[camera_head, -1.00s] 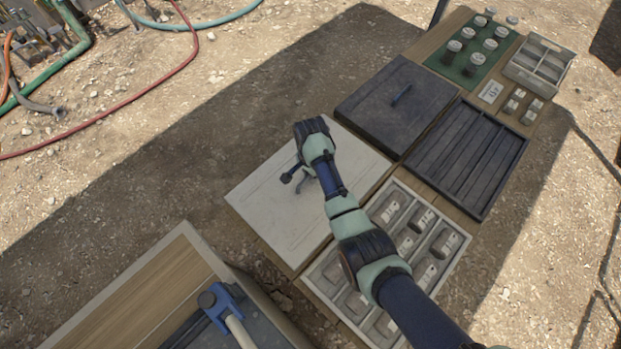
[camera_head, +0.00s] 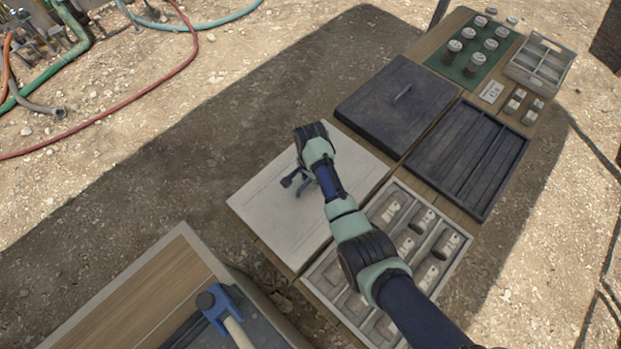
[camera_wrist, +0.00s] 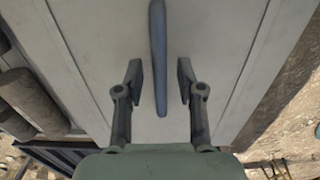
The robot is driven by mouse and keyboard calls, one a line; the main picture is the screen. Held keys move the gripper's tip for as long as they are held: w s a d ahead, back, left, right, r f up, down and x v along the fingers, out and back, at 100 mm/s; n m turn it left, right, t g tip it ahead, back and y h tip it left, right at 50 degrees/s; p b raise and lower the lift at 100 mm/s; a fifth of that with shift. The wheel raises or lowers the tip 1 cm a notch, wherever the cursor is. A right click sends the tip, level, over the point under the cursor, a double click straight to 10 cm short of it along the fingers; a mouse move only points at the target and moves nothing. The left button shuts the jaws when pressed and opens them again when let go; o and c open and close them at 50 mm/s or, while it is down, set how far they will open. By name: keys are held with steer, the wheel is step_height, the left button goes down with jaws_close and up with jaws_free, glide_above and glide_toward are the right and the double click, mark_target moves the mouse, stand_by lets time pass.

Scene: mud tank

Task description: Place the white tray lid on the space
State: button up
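The white tray lid (camera_head: 276,207) lies flat on the table, left of the white compartment tray (camera_head: 459,262). In the wrist view the lid (camera_wrist: 218,40) fills most of the picture, with a dark bar handle (camera_wrist: 158,60) running up its middle. My gripper (camera_head: 308,186) is over the lid's middle. In the wrist view my gripper (camera_wrist: 159,82) is open, with one finger on each side of the handle and a gap on both sides. I cannot tell how far the fingertips are above the lid. In the head view my gripper hides the lid's handle.
The compartment tray holds several grey samples. A dark lid (camera_head: 384,112) with a handle and a dark slatted tray (camera_head: 490,190) lie behind it. A green mat (camera_head: 488,68) with several jars and a divided box (camera_head: 562,78) stand at the back right. A blue-headed hammer (camera_head: 228,318) lies at front left.

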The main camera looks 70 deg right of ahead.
step_height(320, 180, up, 12)
steer(key=p, duration=0.3)
steer(key=shift+f, duration=0.15)
steer(key=w+a+r+n+t+h, duration=0.2)
steer(key=w+a+r+n+t, duration=0.15)
steer(key=w+a+n, duration=0.5)
steer(key=w+a+r+n+t, duration=0.2)
steer(key=w+a+r+n, duration=0.15)
steer(key=a, duration=0.55)
steer(key=w+a+r+n+t, duration=0.25)
steer(key=a+r, duration=0.25)
steer(key=a, duration=0.5)
steer(key=s+a+r+n+t+y, duration=0.2)
steer(key=s+a+r+n+t, duration=0.2)
steer(key=a+r+n, duration=0.4)
steer(key=s+a+r, duration=0.1)
steer(key=a+r, duration=0.1)
steer(key=a, duration=0.2)
steer(key=shift+s+t, duration=0.15)
steer(key=shift+t, duration=0.25)
steer(key=shift+a, duration=0.1)
